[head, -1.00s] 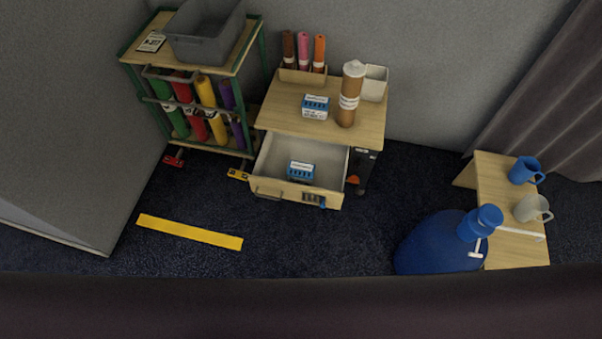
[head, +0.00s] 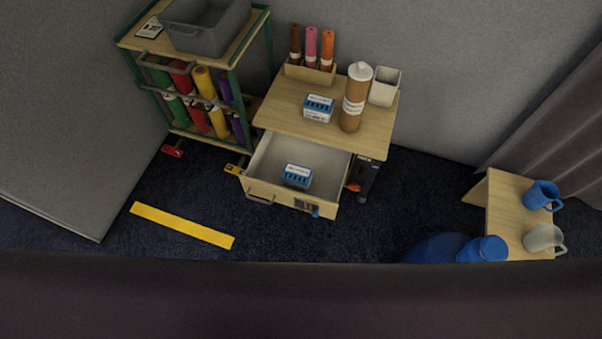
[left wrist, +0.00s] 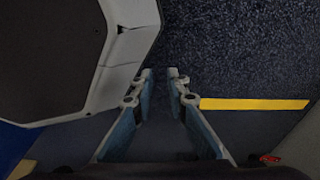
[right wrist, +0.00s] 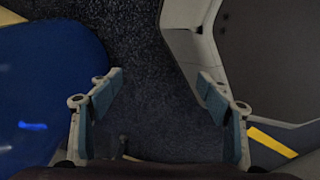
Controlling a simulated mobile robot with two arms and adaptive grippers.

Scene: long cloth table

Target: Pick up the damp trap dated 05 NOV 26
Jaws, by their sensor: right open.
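Two small blue-and-white boxes look like damp traps. One box (head: 318,108) stands on the wooden cabinet top. The other box (head: 298,176) sits inside the open drawer (head: 262,160) below. The dates on both are too small to read. Neither box shows in the wrist views. My left gripper (left wrist: 162,75) has its fingertips apart with nothing between them, above the dark carpet. My right gripper (right wrist: 161,80) is wide open and empty, also above the carpet. Neither gripper shows in the head view, and both are away from the cabinet.
On the cabinet top are a brown tube (head: 355,98), a white cup (head: 384,87) and a holder of coloured rolls (head: 310,73). A green-framed rack (head: 195,95) stands left. A stool with mugs (head: 512,215) and a blue rounded object (right wrist: 50,90) are right.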

